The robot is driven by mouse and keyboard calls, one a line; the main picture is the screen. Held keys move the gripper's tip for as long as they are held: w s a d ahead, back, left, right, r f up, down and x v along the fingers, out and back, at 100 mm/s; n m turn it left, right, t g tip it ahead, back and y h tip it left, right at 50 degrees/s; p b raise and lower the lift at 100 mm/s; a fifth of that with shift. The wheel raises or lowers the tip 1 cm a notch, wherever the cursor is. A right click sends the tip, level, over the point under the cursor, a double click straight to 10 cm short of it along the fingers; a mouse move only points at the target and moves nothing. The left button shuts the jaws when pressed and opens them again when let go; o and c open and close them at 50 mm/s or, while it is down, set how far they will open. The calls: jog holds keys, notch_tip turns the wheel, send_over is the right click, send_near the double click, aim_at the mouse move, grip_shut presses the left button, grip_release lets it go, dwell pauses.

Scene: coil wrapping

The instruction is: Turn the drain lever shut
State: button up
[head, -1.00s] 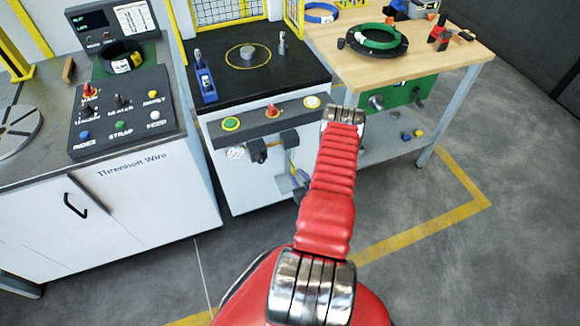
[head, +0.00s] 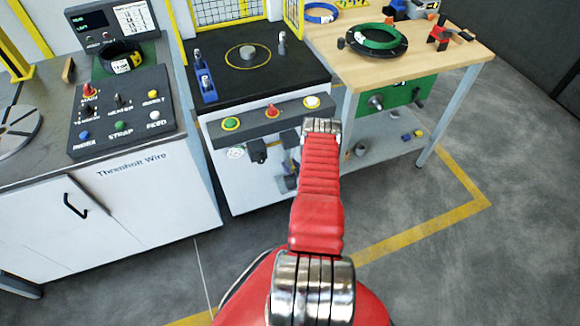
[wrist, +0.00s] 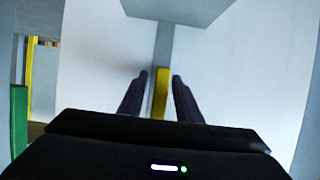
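The drain lever shows in the wrist view as a yellow bar (wrist: 161,90), upright below a grey stem (wrist: 163,45). My gripper (wrist: 159,82) is open, with one dark finger on each side of the yellow bar. A narrow gap shows on both sides, so the fingers do not appear to press on it. In the head view my gripper (head: 286,183) is small and partly hidden by my red arm, low in front of the white cabinet (head: 240,190). I cannot make out the lever in the head view.
A grey panel (head: 265,122) with green, red and white buttons juts out above my gripper. A round gauge (head: 236,153) and a dark fitting (head: 257,152) hang under it. A wooden bench (head: 420,55) with a green coil (head: 378,38) stands at right. The floor in front is clear.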

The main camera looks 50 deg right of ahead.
jog(key=shift+c, duration=0.7)
grip_shut()
jog(key=shift+a, duration=0.1)
jog(key=n+h, duration=0.1)
jog(key=n, duration=0.2)
jog(key=d+n+g+h, duration=0.1)
jog(key=n+h, duration=0.1)
jog(key=r+n+h, duration=0.1)
jog(key=n+h, duration=0.1)
jog(key=n, duration=0.1)
jog(key=shift+s+d+r+n, duration=0.1)
jog(key=shift+s+d+n, duration=0.2)
jog(key=shift+s+d, duration=0.1)
dwell(0.3)
jog(key=shift+a, duration=0.1)
